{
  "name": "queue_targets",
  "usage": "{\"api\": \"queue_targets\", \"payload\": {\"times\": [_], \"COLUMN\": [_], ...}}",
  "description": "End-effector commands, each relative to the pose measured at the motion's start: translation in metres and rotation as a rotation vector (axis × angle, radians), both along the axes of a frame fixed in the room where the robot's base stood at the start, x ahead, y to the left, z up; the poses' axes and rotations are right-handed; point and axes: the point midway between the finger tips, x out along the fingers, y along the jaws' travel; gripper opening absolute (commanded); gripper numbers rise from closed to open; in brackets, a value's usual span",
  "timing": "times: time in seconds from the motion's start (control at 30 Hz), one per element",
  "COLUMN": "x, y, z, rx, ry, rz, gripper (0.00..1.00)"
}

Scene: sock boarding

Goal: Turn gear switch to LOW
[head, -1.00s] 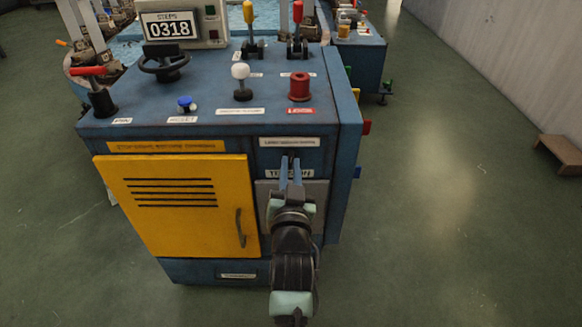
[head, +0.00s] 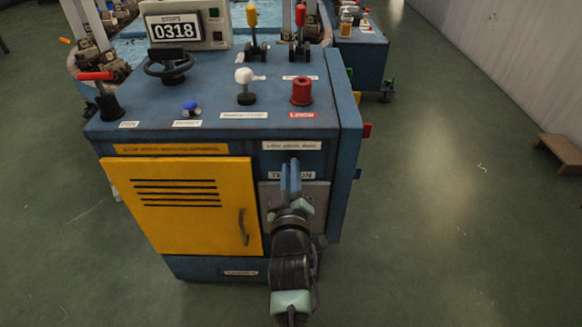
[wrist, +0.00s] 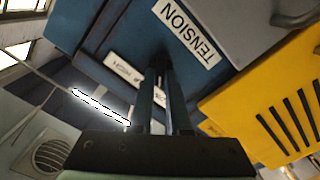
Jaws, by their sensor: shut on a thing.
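A small dark switch (wrist: 160,57) sits on the blue cabinet front, between a TENSION label (wrist: 188,32) and a label (wrist: 137,76) on which HIGH seems to read. I take it for the gear switch; its setting cannot be told. My gripper (head: 291,170) is at the upper right of the cabinet front, its blue fingers close together. In the wrist view my gripper (wrist: 160,72) has its fingertips shut around the switch. The fingers hide most of it. In the head view the gear label (head: 291,145) is just above the fingertips.
The yellow louvred door (head: 180,205) is left of my arm. A grey panel (head: 318,198) is behind the gripper. A white-knobbed lever (head: 244,76) and a red knob (head: 302,90) stand on the cabinet top.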

Motion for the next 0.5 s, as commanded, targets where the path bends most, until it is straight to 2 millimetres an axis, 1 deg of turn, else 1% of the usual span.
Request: {"api": "queue_targets", "payload": {"times": [0.2,0.5], "x": [-0.0001,-0.0001], "y": [0.0001,0.0003], "z": [0.0000,-0.0010], "rx": [-0.093,-0.140], "ry": [0.001,0.001], "rz": [-0.001,-0.001], "gripper": [0.00,0.00]}}
